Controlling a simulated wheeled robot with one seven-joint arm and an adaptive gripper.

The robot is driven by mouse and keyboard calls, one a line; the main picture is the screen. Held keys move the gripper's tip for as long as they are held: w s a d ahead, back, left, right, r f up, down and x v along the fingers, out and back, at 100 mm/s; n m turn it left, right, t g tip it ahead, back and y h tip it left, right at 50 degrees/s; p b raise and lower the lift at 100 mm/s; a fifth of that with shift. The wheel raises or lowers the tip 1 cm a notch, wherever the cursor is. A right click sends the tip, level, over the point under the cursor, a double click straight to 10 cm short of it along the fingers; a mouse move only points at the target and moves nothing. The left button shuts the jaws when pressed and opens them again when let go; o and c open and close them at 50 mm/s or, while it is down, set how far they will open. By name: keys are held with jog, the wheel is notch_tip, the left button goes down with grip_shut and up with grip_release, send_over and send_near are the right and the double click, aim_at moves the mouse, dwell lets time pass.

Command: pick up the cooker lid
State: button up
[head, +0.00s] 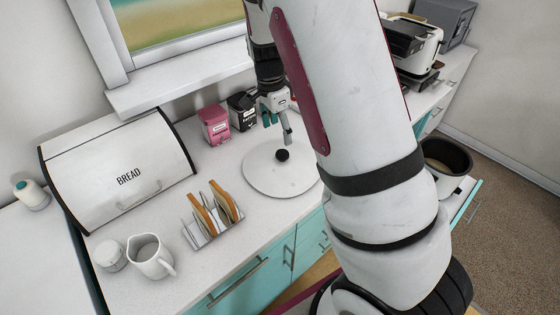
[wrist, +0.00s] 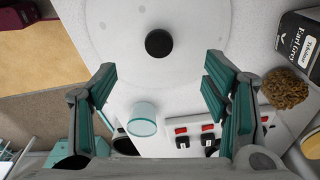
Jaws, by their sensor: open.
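The cooker lid (head: 262,180) is a round white disc with a black knob (head: 282,155). It lies flat on the white counter, knob up. My gripper (head: 277,128) is above the lid, with its fingers pointing down and apart from the knob. In the wrist view the fingers of my gripper (wrist: 160,72) are wide apart with nothing between them. There the lid (wrist: 115,40) fills the top middle, and its knob (wrist: 158,43) shows just beyond the fingertips. My arm covers the lid's right edge in the head view.
A toast rack (head: 212,222) and jug (head: 150,257) stand left of the lid, near a bread bin (head: 120,170). Pink (head: 214,126) and black (head: 241,110) packs stand behind. A glass (wrist: 142,118) and socket strip (wrist: 205,130) show below. An open dark pot (head: 446,157) is at right.

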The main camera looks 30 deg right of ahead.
send_over(282, 153)
jog(key=f, duration=0.4)
jog(key=shift+w+a+f, duration=0.1)
jog(key=shift+a+f, duration=0.1)
jog(key=shift+f, duration=0.15)
jog(key=f, duration=0.1)
jog(key=f+p, duration=0.1)
jog(key=f, duration=0.2)
jog(key=shift+d+f+p, duration=0.1)
jog(key=shift+d+p, duration=0.15)
jog(key=shift+p, duration=0.05)
jog(key=shift+f, duration=0.6)
jog(key=shift+c, duration=0.5)
grip_shut()
